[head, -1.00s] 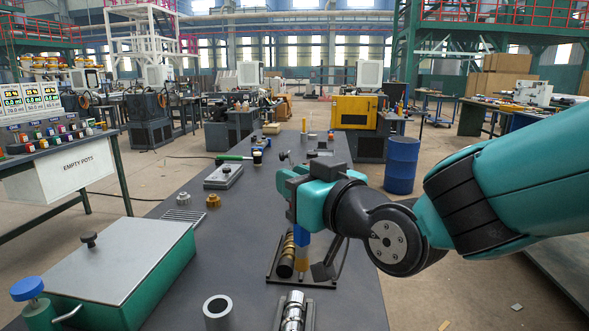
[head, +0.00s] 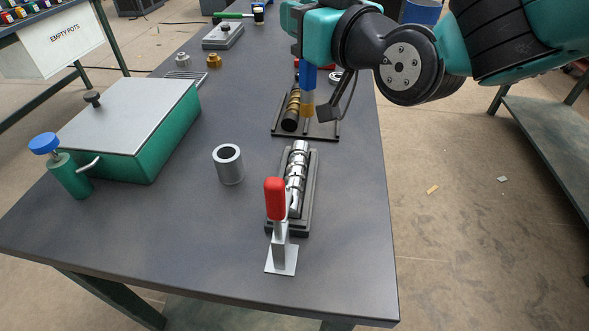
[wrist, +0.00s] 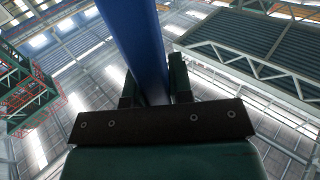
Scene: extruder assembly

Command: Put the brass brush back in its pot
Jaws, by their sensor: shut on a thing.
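The brass brush has a blue handle (head: 308,80) and a brass-coloured lower end (head: 307,104). My gripper (wrist: 152,88) is shut on the handle, which stands up between its two fingers in the wrist view. In the head view the brush hangs upright, lower end down, in front of a black stand (head: 325,133) with a dark and brass rod (head: 291,112). I cannot tell whether the lower end touches the stand. A grey, open-topped cylinder (head: 229,168) stands upright and apart, nearer and to the left; it may be the pot.
A chrome screw (head: 298,165) lies in a black cradle behind a red-handled toggle clamp (head: 275,200). A green box with a grey lid (head: 135,115) and a green can with a blue knob (head: 70,178) stand left. The near tabletop is mostly clear.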

